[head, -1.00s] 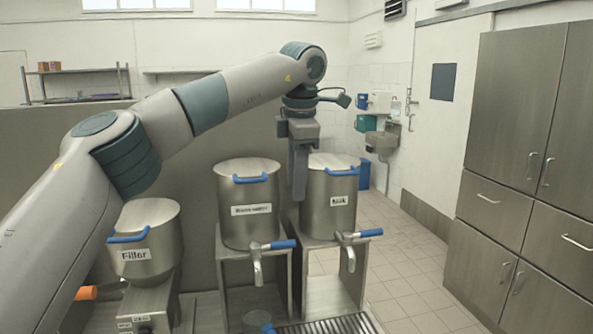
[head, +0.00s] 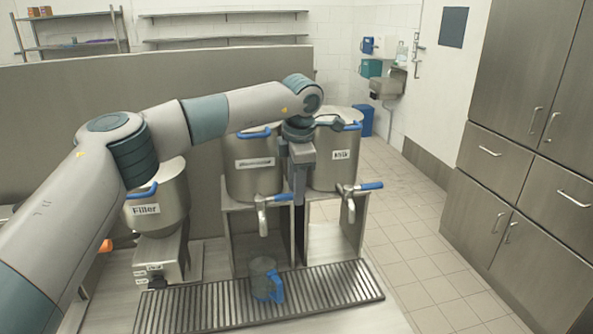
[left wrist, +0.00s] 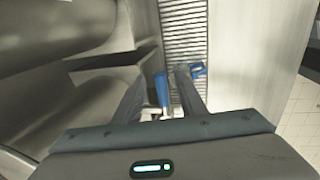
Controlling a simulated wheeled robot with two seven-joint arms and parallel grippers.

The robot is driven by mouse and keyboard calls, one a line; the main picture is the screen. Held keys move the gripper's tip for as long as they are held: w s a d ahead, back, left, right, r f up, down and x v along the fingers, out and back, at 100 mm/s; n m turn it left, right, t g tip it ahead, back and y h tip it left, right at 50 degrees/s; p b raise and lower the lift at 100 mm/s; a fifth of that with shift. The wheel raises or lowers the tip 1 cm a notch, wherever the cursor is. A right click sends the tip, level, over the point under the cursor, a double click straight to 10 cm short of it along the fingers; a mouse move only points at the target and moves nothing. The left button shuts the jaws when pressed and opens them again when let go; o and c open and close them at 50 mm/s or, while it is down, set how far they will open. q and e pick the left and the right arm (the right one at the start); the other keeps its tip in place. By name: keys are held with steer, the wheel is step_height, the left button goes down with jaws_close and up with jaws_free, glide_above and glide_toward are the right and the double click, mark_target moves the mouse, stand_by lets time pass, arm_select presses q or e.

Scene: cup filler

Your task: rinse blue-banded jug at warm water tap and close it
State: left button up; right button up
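The blue-banded jug (head: 262,270), a grey vessel with a blue handle, stands on the slatted drip tray (head: 335,288) below the warm water tap (head: 262,221). That tap's blue lever (head: 281,197) points to the right; no stream shows from the spout. My left gripper (head: 298,200) points down just right of this lever. In the left wrist view its fingers (left wrist: 161,98) are apart, with a blue lever (left wrist: 161,88) between them, seemingly not clamped. A blue loop (left wrist: 197,69), probably the jug handle, shows beyond the right finger. My right gripper is out of view.
The Milk container (head: 338,165) with its blue-levered tap (head: 370,186) stands close to the right of my left gripper. The Filler (head: 157,205) stands at the left. The floor to the right, before the cabinets, is clear.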

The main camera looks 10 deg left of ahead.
arm_select(q)
steer(key=shift+f, duration=0.3)
jaws_close()
steer(key=shift+s+d+m+h+b, duration=0.15)
steer(key=shift+s+m+b, duration=0.25)
steer(key=shift+s+m, duration=0.4)
steer(key=shift+s+d+m+h+b, duration=0.15)
steer(key=shift+s+m+b, duration=0.25)
steer(key=shift+m, duration=0.6)
steer(key=shift+s+a, duration=0.1)
